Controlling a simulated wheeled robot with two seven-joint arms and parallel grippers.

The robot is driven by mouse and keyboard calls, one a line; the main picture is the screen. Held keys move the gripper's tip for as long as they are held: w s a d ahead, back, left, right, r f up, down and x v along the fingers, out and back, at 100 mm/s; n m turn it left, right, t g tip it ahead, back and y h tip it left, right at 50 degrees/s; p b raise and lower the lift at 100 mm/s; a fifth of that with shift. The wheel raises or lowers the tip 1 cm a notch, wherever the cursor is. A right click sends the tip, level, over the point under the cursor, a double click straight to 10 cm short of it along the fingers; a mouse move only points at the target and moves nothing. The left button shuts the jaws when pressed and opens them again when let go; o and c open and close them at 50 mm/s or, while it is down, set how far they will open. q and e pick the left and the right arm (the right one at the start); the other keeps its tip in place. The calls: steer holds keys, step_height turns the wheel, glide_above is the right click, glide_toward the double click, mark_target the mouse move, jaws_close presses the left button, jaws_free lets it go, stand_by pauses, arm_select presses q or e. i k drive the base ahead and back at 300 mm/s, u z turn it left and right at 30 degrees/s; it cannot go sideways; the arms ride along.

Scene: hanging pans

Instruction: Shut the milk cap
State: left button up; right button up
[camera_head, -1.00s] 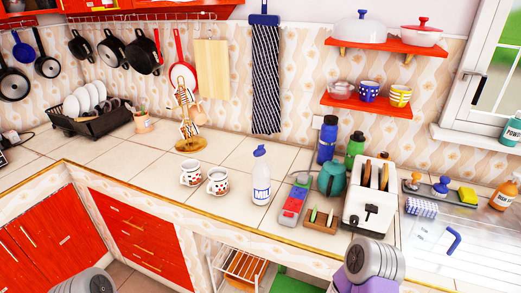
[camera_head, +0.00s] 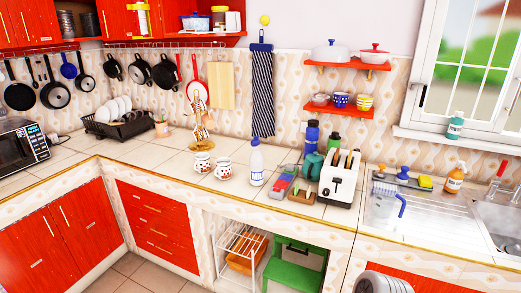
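The milk bottle (camera_head: 257,168) is white with a bluish top and stands upright on the tiled counter, just right of two patterned mugs. Its cap (camera_head: 256,142) is at the top; it is too small to tell whether it is open or shut. Neither gripper is in view.
Two mugs (camera_head: 222,168) stand left of the bottle. The counter's front edge (camera_head: 240,201) runs below. A sink (camera_head: 492,222) lies far right.

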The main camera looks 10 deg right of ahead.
mark_target(256, 142)
steer(key=u, duration=0.75)
steer(key=i, duration=1.4)
steer(key=z, duration=0.4)
